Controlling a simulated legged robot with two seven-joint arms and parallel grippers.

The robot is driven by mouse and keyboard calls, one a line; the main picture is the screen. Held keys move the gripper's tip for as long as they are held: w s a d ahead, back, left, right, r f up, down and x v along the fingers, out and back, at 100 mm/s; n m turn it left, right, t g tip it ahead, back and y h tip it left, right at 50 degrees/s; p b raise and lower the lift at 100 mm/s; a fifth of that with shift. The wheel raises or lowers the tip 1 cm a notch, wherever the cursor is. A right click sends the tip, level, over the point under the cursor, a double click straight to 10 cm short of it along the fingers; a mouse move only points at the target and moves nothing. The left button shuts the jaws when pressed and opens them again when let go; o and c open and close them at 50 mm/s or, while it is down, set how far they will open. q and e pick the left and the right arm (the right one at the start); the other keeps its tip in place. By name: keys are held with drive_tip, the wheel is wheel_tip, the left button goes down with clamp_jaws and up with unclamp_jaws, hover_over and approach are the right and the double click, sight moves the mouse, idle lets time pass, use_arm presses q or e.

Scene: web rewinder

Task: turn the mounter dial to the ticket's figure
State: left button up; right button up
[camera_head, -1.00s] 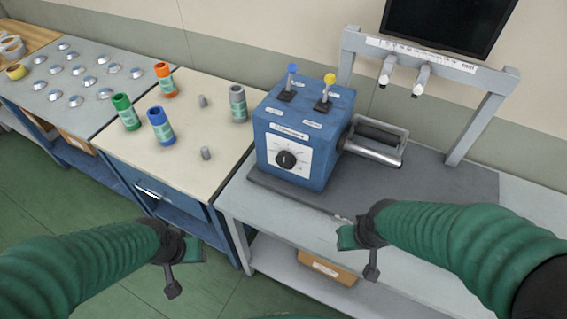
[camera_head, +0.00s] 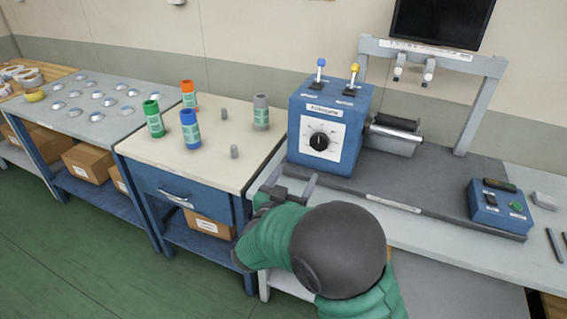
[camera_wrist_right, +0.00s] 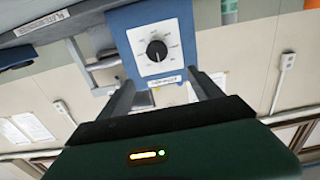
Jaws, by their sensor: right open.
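The mounter is a blue box (camera_head: 355,98) with a black round dial (camera_head: 319,141) on a white scale plate on its front. The dial also shows in the right wrist view (camera_wrist_right: 157,50), turned over and ahead of my fingers. Its scale figures are too small to read. My right gripper (camera_head: 294,182) is open and empty, below and a little left of the dial, apart from it. In the right wrist view its fingers (camera_wrist_right: 163,88) stand apart below the dial plate. My left gripper is not in view. I cannot make out a ticket.
Two levers, blue (camera_head: 320,68) and yellow (camera_head: 353,75), stand on the box. A metal roller (camera_head: 393,135) juts from its right side. A switch box (camera_head: 500,207) sits further right. Several coloured tubes stand on the left cabinet (camera_head: 215,163). The grey mat's middle is clear.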

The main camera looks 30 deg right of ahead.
approach(318, 142)
drive_tip(key=x, duration=0.2)
drive_tip(key=b+x, duration=0.1)
drive_tip(key=x, duration=0.2)
drive_tip(key=shift+w+a+r, duration=0.15)
drive_tip(key=shift+w+a, duration=0.1)
drive_tip(key=shift+w, duration=0.05)
drive_tip(key=d, duration=0.1)
drive_tip(key=w+d, duration=0.2)
drive_tip(key=d, duration=0.1)
drive_tip(key=shift+f+b, duration=0.3)
drive_tip(key=shift+b, duration=0.1)
drive_tip(key=shift+d, duration=0.3)
drive_tip(key=shift+r, duration=0.1)
drive_tip(key=shift+a, duration=0.2)
drive_tip(key=shift+w+a, duration=0.1)
drive_tip(key=shift+a, duration=0.3)
drive_tip(key=c, duration=0.5)
drive_tip(key=shift+d+r, duration=0.1)
drive_tip(key=shift+d, duration=0.1)
drive_tip(key=c, duration=0.7)
drive_tip(key=shift+c, duration=0.7)
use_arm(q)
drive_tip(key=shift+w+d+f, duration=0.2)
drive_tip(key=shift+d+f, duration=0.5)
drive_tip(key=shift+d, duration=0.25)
